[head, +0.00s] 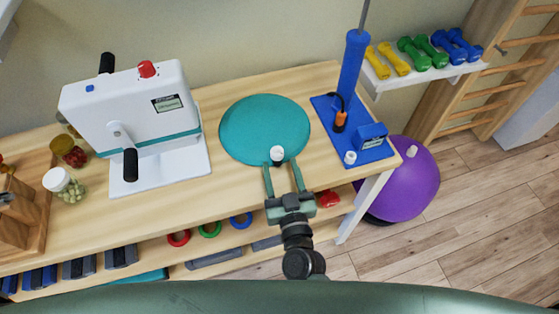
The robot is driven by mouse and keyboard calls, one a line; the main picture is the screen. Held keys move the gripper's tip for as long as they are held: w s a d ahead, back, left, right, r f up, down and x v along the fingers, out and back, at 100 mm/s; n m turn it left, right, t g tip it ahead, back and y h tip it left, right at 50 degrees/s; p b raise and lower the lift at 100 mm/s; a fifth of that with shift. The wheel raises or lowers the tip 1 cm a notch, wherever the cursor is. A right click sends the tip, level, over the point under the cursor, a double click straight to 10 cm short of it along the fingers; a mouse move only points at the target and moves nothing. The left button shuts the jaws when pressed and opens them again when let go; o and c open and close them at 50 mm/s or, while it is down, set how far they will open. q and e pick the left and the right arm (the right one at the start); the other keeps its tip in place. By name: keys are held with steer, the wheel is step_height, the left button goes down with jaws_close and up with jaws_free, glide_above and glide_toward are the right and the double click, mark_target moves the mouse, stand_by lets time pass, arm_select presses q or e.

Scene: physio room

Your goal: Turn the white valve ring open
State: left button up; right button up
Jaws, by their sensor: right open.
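A round teal cushion (248,118) lies flat on the wooden table. A small white ring-like piece (277,153), which looks like the valve ring, sits at its near edge, with something dark just below it. My right gripper (281,166) reaches in from the table's front edge. Its two fingers are apart and point at the white piece, their tips just on its near side. I cannot tell whether they touch it or how high they are. My left gripper is not in view.
A blue pump (376,152) with a small white knob (350,157) stands right of the cushion. A white machine (128,108) with black handles stands left. Jars (63,182) are at far left. A purple ball (407,185) is beside the table. Coloured rings (209,230) are below.

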steer(key=shift+x, duration=1.1)
steer(key=shift+s, duration=0.1)
jaws_close()
steer(key=shift+d+n+g+y, duration=0.2)
steer(key=shift+n+g+y, duration=0.1)
steer(key=shift+n+y, duration=0.6)
steer(key=shift+d+n+g+y, duration=0.15)
steer(key=shift+n+g+y, duration=0.5)
steer(key=shift+y, duration=0.75)
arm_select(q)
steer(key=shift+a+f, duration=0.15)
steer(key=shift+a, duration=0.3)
arm_select(e)
jaws_free()
